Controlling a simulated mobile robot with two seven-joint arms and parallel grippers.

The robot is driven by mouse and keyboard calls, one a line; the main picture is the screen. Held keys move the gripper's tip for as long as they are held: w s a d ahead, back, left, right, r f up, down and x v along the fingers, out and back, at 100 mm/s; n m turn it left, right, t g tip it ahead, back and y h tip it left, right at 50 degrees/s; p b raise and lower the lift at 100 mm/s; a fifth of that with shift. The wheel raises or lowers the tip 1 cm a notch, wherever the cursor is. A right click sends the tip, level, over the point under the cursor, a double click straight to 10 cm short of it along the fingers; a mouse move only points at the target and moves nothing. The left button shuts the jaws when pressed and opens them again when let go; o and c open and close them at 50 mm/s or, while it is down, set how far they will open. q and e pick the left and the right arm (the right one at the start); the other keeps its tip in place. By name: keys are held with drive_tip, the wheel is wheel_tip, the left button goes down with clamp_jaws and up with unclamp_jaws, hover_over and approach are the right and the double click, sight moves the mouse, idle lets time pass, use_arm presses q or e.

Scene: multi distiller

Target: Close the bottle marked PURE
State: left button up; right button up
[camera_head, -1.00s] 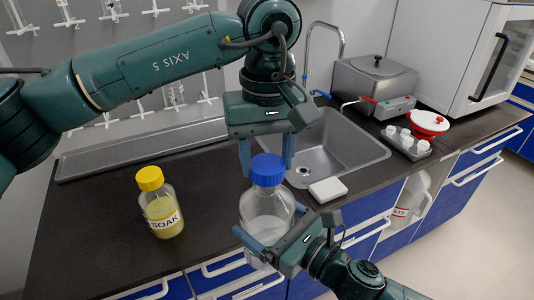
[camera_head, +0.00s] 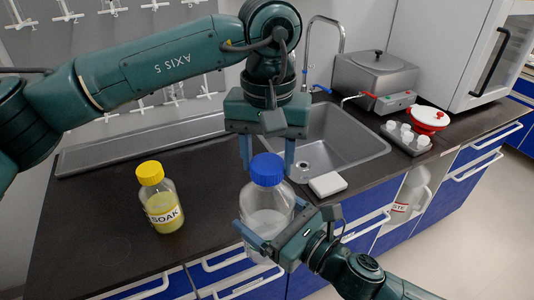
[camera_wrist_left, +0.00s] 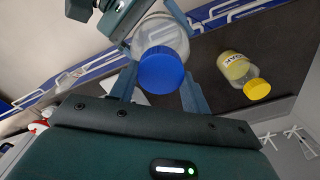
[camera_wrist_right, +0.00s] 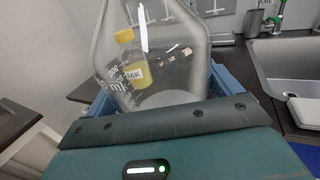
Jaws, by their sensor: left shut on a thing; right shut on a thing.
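A clear glass bottle (camera_head: 266,222) with a blue cap (camera_head: 267,169) on top is held upright at the front edge of the counter. Its PURE mark is not readable in any view. My left gripper (camera_head: 267,172) points down from above, its fingers on either side of the blue cap and shut on it; the left wrist view shows the cap (camera_wrist_left: 161,69) between the fingers. My right gripper (camera_head: 268,238) is shut around the bottle's body from the front right. The right wrist view shows the clear glass (camera_wrist_right: 155,60) close up. I cannot tell how tightly the cap sits.
A yellow-capped SOAK bottle (camera_head: 161,203) stands on the dark counter (camera_head: 100,215) to the left. Behind are a steel sink (camera_head: 335,140) and a tap (camera_head: 325,50). A white block (camera_head: 327,184) lies right of the cap. A tray of small white vessels (camera_head: 405,138) stands farther right.

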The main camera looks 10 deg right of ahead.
use_arm(q)
drive_tip(key=m, duration=0.6)
drive_tip(key=shift+m, duration=0.3)
drive_tip(key=m, duration=0.4)
drive_tip(key=shift+m, duration=0.4)
drive_tip(key=o, duration=0.9)
